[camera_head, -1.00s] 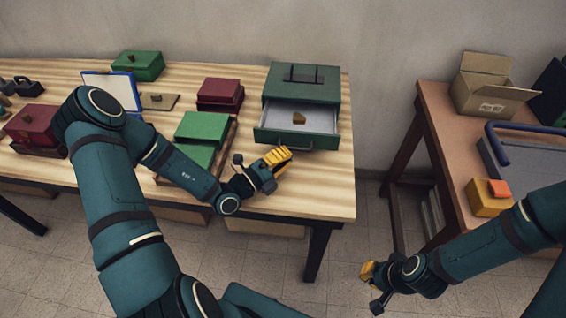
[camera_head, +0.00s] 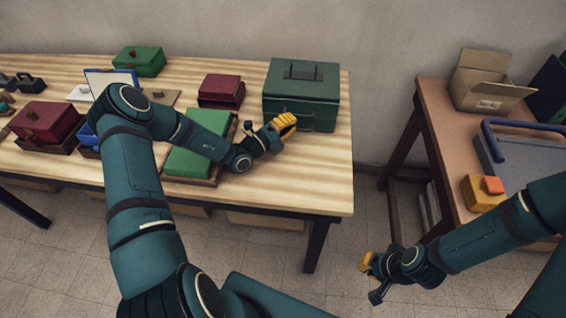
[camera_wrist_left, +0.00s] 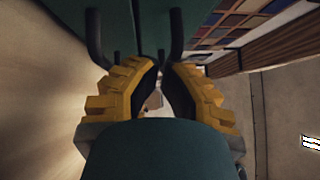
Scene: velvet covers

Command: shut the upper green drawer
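The green drawer cabinet (camera_head: 318,84) stands at the back right of the wooden table, with a dark handle on top. Its drawer front (camera_head: 318,119) looks flush with the body, and no drawer interior shows. My left gripper (camera_head: 287,124) is at the left part of the drawer front, close to it; I cannot tell whether it touches. In the left wrist view its yellow fingers (camera_wrist_left: 160,70) converge at the tips and hold nothing visible, below a green surface with dark bars (camera_wrist_left: 118,28). My right gripper (camera_head: 369,268) hangs low, away from the tables; its opening is unclear.
A green box (camera_head: 188,162) lies under my left forearm. Dark red boxes (camera_head: 220,88), (camera_head: 45,120) and another green box (camera_head: 139,60) stand on the table (camera_head: 280,190). A side table at right holds a cardboard box (camera_head: 487,88) and a yellow block (camera_head: 480,195).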

